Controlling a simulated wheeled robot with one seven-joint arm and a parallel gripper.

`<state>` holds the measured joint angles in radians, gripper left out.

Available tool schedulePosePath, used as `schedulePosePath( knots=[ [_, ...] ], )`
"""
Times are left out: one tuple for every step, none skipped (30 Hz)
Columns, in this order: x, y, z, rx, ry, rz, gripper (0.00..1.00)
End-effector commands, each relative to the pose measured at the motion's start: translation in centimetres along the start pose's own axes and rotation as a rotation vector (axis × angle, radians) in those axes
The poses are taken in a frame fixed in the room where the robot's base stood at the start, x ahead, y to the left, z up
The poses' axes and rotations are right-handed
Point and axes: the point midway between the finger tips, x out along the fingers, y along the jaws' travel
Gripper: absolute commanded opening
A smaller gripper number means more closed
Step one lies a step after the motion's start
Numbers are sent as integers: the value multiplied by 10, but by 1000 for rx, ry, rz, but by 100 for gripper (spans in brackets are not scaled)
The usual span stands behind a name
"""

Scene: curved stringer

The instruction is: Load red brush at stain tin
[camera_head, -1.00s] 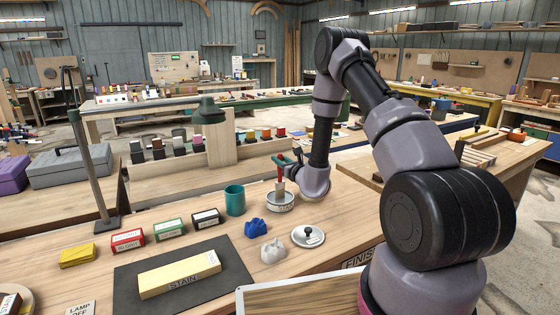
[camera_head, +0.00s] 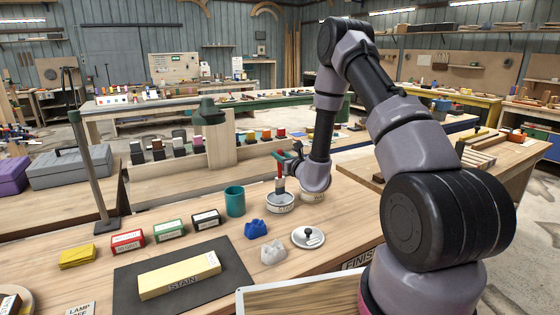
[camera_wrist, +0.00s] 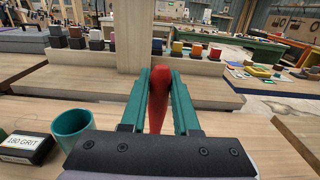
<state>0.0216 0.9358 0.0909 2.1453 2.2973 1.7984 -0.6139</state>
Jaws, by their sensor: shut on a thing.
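My gripper (camera_head: 286,164) is shut on the red brush (camera_head: 279,178), which it holds upright at the stain tin (camera_head: 280,204). The brush's dark lower end is at the tin's open top; how deep it reaches inside I cannot tell. In the wrist view the red handle (camera_wrist: 158,98) stands between my gripper's two teal fingers (camera_wrist: 159,88); the tin is hidden there. The tin's lid (camera_head: 308,237), with a dark knob, lies on the bench in front of the tin. A pale board marked STAIN (camera_head: 180,276) lies on a dark mat.
A teal cup (camera_head: 235,201) stands left of the tin and also shows in the wrist view (camera_wrist: 72,128). A blue block (camera_head: 255,229) and a whitish block (camera_head: 273,251) sit in front. Several grit boxes (camera_head: 170,229) line the bench. A lamp post (camera_head: 90,170) rises at left.

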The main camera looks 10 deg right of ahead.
Motion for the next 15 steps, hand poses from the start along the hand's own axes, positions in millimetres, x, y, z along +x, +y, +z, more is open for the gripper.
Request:
schedulePosePath(
  knots=[
    [0, 0, 6, -1, -2, 0, 0],
    [0, 0, 8, -2, -2, 0, 0],
    [0, 0, 11, -1, -1, -1, 0],
    [0, 0, 13, -1, -1, -1, 0],
    [0, 0, 16, 0, -2, -1, 0],
    [0, 0, 19, 0, -2, -1, 0],
    [0, 0, 22, -1, -2, -1, 0],
    [0, 0, 24, -1, -2, -1, 0],
    [0, 0, 27, -1, -2, 0, 0],
    [0, 0, 30, -2, -3, -1, 0],
    [0, -1, 32, -2, -3, -1, 0],
    [0, -1, 36, -2, -3, -1, 0],
    [0, -1, 37, -1, -2, -1, 0],
    [0, -1, 39, -1, -2, -1, 0],
    [0, -1, 42, -1, -2, -1, 0]
  ],
)
